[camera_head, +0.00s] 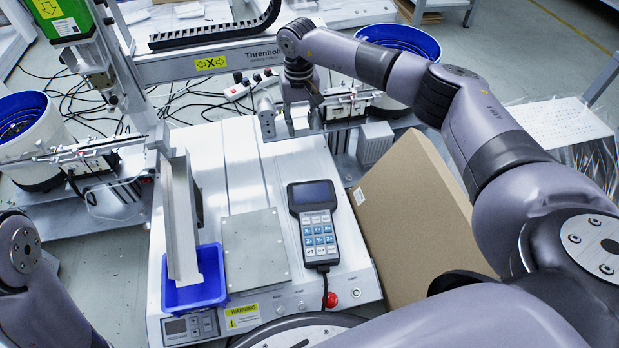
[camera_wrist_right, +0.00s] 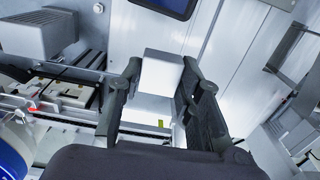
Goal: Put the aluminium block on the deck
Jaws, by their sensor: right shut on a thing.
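My right gripper (camera_head: 301,118) is at the far end of the deck, pointing down beside the gantry's rear rail. In the right wrist view its two dark fingers (camera_wrist_right: 158,92) stand on either side of a pale silver block (camera_wrist_right: 162,72), shut on it. The light grey machine deck (camera_head: 225,165) lies in front of the gripper. The wrist view does not settle whether the block touches the deck. My left gripper is not in view; only part of the left arm shows at lower left.
A cardboard sheet (camera_head: 410,220) leans at right. A grey housing (camera_head: 374,144) stands just right of the gripper.

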